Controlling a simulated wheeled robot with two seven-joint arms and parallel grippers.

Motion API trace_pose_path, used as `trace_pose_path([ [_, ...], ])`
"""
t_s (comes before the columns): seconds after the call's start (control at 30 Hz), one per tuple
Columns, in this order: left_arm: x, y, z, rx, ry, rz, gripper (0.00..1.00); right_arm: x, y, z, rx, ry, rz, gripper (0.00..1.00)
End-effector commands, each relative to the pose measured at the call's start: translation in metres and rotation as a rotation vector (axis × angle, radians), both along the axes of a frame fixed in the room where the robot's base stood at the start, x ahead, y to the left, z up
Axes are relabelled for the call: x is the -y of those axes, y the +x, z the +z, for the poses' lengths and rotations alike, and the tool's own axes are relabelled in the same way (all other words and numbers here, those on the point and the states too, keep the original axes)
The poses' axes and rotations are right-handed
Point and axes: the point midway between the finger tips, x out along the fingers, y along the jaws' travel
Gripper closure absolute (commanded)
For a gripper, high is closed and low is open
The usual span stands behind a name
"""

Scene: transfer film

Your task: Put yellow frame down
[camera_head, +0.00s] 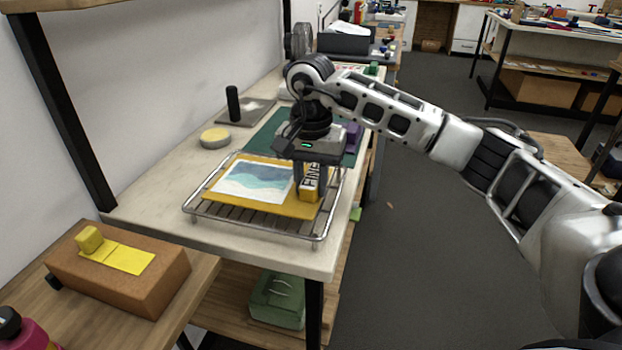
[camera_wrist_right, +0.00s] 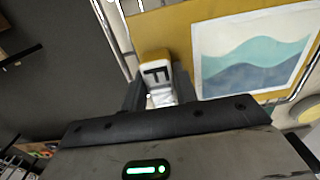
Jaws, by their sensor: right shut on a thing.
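The yellow frame (camera_head: 228,201) is a flat yellow board around a sheet painted with blue-green waves (camera_head: 254,182). It lies level on or just above a wire rack; I cannot tell if it touches. At its right end stands a small yellow and white lettered block (camera_head: 310,184), seemingly its handle. My right gripper (camera_head: 309,181) points down and is shut on this block. The right wrist view shows the block (camera_wrist_right: 157,75) between the fingers, with the yellow frame (camera_wrist_right: 165,32) beyond. My left gripper is not in view.
The wire rack (camera_head: 262,232) stands at the front of the pale bench (camera_head: 160,205). Behind are a green mat (camera_head: 262,146), a round yellow-grey tin (camera_head: 214,138) and a dark upright handle (camera_head: 232,103). A brown block with yellow pieces (camera_head: 150,292) sits front left.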

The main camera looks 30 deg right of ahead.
Motion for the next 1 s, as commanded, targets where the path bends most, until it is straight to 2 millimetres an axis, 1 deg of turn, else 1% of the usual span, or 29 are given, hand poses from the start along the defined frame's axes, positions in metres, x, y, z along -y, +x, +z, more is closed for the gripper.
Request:
trace_pose_path([
  [0.07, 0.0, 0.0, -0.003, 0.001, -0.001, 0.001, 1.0, 0.0, 0.0, -0.004, 0.001, 0.001, 0.0, 1.0],
  [0.1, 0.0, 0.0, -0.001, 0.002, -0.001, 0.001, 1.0, 0.0, 0.0, -0.002, 0.0, 0.0, 0.0, 0.6],
  [0.13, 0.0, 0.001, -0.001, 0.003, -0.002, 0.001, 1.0, 0.0, 0.0, -0.002, 0.0, 0.0, 0.0, 0.52],
  [0.17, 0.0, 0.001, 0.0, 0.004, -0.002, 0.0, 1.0, 0.0, 0.0, -0.002, 0.0, 0.0, 0.0, 0.49],
  [0.4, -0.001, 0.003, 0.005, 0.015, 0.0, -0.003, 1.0, 0.0, 0.0, -0.002, 0.0, 0.0, 0.0, 0.49],
  [0.5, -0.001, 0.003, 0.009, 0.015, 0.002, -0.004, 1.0, 0.0, 0.0, 0.004, 0.001, 0.001, 0.0, 0.49],
  [0.57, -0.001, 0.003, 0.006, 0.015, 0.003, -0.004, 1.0, 0.0, 0.001, 0.009, 0.004, 0.0, 0.0, 0.49],
  [0.67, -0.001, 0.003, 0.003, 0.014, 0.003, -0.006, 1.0, 0.0, 0.001, 0.025, 0.006, 0.0, 0.0, 0.49],
  [0.9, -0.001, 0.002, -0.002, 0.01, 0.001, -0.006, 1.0, -0.001, 0.001, 0.079, 0.007, 0.002, 0.001, 0.49],
  [0.93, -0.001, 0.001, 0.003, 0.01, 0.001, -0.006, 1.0, 0.0, 0.001, 0.087, 0.005, 0.0, 0.0, 0.49],
  [1.0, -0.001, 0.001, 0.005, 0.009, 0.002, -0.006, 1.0, 0.0, 0.001, 0.1, 0.004, 0.0, -0.001, 0.49],
])
